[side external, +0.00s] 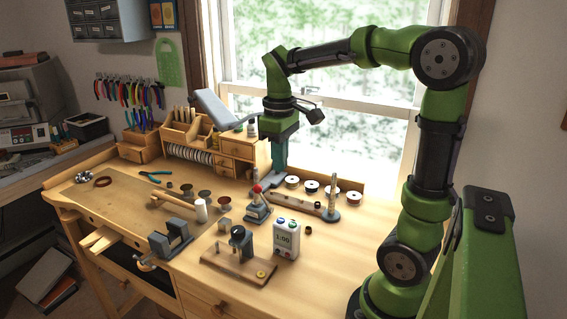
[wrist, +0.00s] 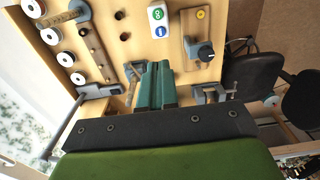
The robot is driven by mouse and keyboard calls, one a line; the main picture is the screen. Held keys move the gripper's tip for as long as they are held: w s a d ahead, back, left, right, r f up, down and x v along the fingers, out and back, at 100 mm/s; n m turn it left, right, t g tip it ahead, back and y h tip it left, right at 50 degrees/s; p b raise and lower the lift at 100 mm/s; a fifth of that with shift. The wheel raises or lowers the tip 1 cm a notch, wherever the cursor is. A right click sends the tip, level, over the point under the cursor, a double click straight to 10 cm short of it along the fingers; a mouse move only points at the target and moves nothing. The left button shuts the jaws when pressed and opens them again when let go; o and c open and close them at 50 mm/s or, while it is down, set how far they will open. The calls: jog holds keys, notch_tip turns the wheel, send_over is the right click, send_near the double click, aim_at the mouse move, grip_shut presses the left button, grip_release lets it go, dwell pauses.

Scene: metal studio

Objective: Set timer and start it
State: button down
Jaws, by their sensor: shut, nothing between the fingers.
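The timer (side external: 287,239) is a small white box standing upright near the front middle of the bench. Its display reads 1:00, and coloured buttons sit on its top. In the wrist view the timer (wrist: 158,20) shows at the top, with a green and a blue button on it. My gripper (side external: 279,172) points down above the back of the bench, behind the timer and apart from it. In the wrist view my gripper's teal fingers (wrist: 157,68) are together with nothing between them.
A red-topped tool (side external: 258,205) stands between my gripper and the timer. A wooden board with a dark device (side external: 240,243) lies left of the timer. White spools (side external: 311,187) line the back right. The bench right of the timer (side external: 340,245) is clear.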

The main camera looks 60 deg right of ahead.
aim_at(281, 219)
jog(key=shift+r, duration=0.1)
notch_tip(281, 219, down, 14)
dwell(0.7)
jog(key=shift+s+f, duration=0.15)
jog(key=shift+f, duration=0.8)
notch_tip(281, 219, up, 16)
jog(key=w, duration=0.1)
jog(key=shift+f, duration=0.25)
